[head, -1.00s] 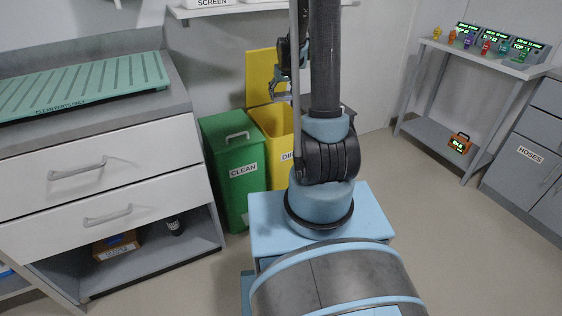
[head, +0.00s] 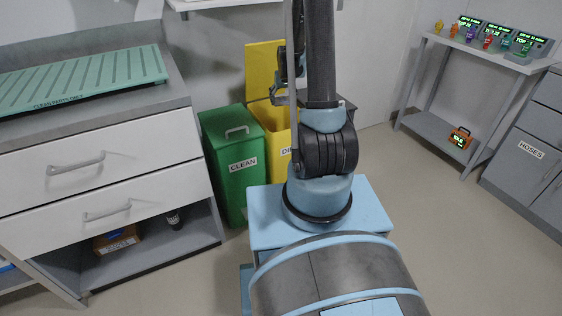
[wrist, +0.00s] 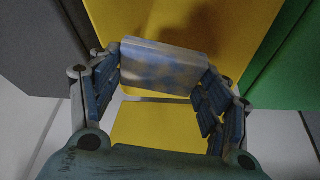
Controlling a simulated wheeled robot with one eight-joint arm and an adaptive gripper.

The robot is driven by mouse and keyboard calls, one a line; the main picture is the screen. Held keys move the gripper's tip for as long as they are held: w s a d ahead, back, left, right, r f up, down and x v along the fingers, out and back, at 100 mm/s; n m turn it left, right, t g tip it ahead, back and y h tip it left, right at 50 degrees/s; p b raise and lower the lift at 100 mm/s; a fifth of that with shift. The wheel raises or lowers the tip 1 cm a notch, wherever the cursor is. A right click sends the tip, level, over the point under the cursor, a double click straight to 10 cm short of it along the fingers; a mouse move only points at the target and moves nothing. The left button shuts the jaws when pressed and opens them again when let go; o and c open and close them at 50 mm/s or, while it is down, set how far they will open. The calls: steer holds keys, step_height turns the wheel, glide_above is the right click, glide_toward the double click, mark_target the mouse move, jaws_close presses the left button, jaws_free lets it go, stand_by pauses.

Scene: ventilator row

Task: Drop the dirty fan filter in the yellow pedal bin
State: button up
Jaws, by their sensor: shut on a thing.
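The dirty fan filter (wrist: 163,66) is a flat, grey-blue, smudged piece between the fingers of my gripper (wrist: 160,82) in the wrist view. My gripper is shut on it. Yellow surfaces of the pedal bin (wrist: 140,18) lie behind and below it. In the head view the yellow pedal bin (head: 277,158) stands with its lid (head: 262,68) raised, its label partly hidden by my arm. My gripper (head: 278,94) is at the bin's opening, in front of the raised lid. The filter cannot be made out in the head view.
A green bin labelled CLEAN (head: 232,178) stands directly left of the yellow bin. A drawer counter (head: 90,170) with a green mat (head: 80,82) is at left. A dark grey box-like thing (wrist: 35,45) is beside the yellow bin. The floor at right is clear.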

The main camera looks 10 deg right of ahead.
steer(key=o, duration=1)
steer(key=shift+c, duration=0.2)
steer(key=v, duration=1.2)
steer(key=shift+s, duration=0.1)
